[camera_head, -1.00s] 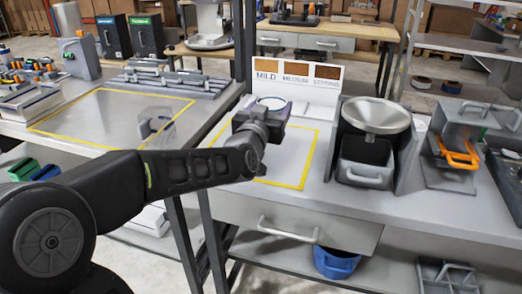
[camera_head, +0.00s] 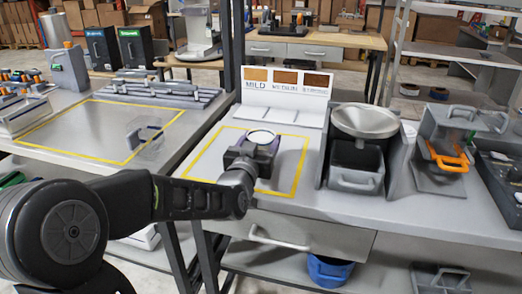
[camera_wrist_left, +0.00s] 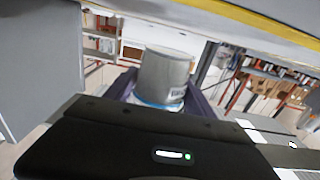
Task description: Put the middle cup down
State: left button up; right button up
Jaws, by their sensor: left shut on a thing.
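The cup is over the yellow-outlined square (camera_head: 297,180) on the grey bench. Whether its base touches the bench cannot be told, since my gripper hides its lower part. My right gripper is not in view.
A sign (camera_head: 286,82) reading MILD, MEDIUM and a blurred third word stands behind the square, with pale pads before it. A funnel dispenser (camera_head: 362,122) stands right of the square. A clear holder (camera_head: 146,138) sits on the left table. The square's right part is free.

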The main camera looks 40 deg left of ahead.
pick_arm(q)
notch_tip(320, 180, down, 3)
jog(key=shift+r, duration=0.1)
jog(key=shift+f+b, duration=0.2)
jog(key=shift+b, duration=0.15)
jog(key=o, duration=1.7)
jog(key=shift+r, duration=0.1)
